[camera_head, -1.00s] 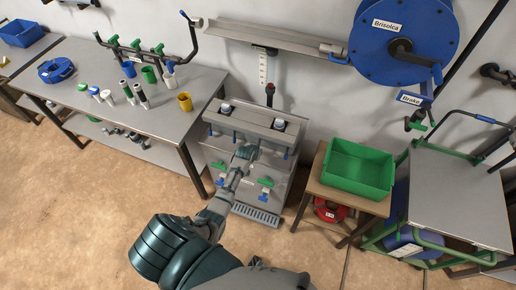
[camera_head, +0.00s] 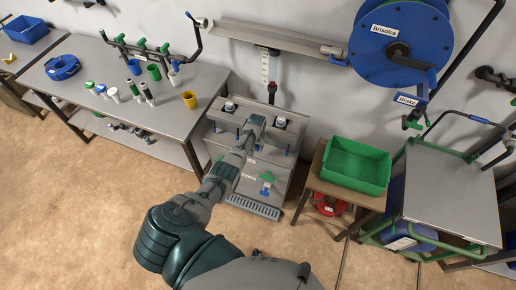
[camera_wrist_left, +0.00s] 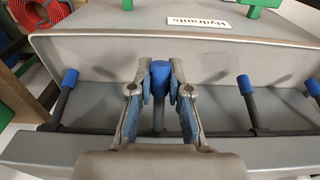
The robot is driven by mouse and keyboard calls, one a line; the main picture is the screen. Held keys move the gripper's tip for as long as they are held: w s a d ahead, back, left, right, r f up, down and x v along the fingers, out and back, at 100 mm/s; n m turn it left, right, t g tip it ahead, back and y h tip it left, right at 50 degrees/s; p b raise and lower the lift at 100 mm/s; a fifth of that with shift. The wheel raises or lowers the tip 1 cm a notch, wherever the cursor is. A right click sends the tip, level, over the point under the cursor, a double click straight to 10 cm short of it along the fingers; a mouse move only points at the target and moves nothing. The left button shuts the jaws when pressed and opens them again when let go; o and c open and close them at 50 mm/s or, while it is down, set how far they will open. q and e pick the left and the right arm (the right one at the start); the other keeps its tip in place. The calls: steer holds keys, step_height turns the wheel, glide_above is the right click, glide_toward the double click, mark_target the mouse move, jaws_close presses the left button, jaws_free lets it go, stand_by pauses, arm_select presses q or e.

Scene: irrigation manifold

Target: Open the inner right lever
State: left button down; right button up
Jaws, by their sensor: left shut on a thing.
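A grey cabinet labelled "Hydrants" stands against the wall, with a manifold (camera_head: 232,118) along its top. Dark levers with blue tips stand in a row on it. In the left wrist view the inner right lever (camera_wrist_left: 160,70) is between my left fingers, which are shut on its blue tip. The outer right lever (camera_wrist_left: 68,88) is to its left in that view, and another lever (camera_wrist_left: 246,92) is to its right. My left gripper (camera_head: 256,122) also shows in the head view, over the manifold; it hides the held lever there. My right gripper is not in view.
A green bin (camera_head: 355,166) sits on a small table right of the cabinet, above a red hose reel (camera_head: 328,204). A workbench (camera_head: 170,122) with several pipe parts is at left. A blue reel (camera_head: 398,48) hangs upper right. The floor in front is clear.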

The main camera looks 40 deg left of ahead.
arm_select(q)
steer(key=shift+w+a+r, duration=0.2)
steer(key=shift+w+r, duration=0.1)
steer(key=shift+r, duration=0.05)
steer(key=c, duration=1.5)
jaws_free()
steer(key=o, duration=0.4)
steer(key=shift+s+d, duration=0.1)
steer(key=shift+s, duration=0.1)
steer(key=r, duration=1.1)
steer(key=shift+s+r, duration=0.35)
